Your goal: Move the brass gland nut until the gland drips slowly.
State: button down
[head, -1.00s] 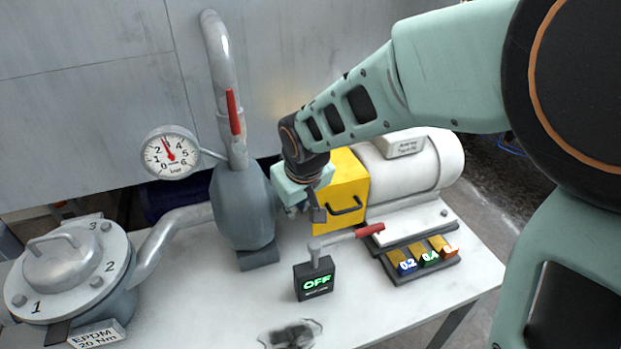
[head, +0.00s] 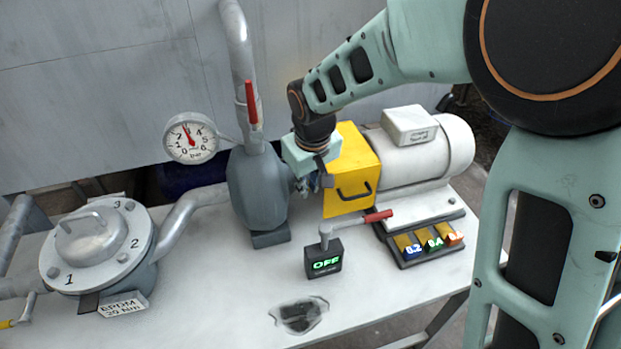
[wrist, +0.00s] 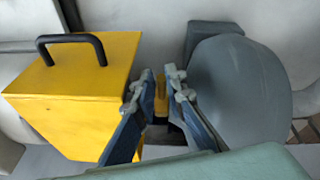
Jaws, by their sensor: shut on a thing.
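My gripper (wrist: 157,80) is in the narrow gap between the grey pump body (wrist: 240,80) and the yellow box (wrist: 75,90). Its two blue-grey fingers are shut on a small brass-coloured piece, the gland nut (wrist: 160,83), mostly hidden by the fingers. In the head view, my gripper (head: 312,183) is beside the right side of the pump body (head: 258,190), and the nut is hidden there. No drip can be made out. A dark wet-looking patch (head: 300,316) lies on the table's front part.
A black box (head: 324,262) reads OFF and has a red-handled lever (head: 378,216). A pressure gauge (head: 190,138), a red valve handle (head: 251,103), a round lidded housing (head: 97,245), a white motor (head: 425,150) and numbered blocks (head: 432,240) stand around. The table front is mostly clear.

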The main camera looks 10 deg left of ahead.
jog(key=c, duration=2.2)
grip_release()
jog(key=shift+c, duration=0.2)
jog(key=v, duration=1.2)
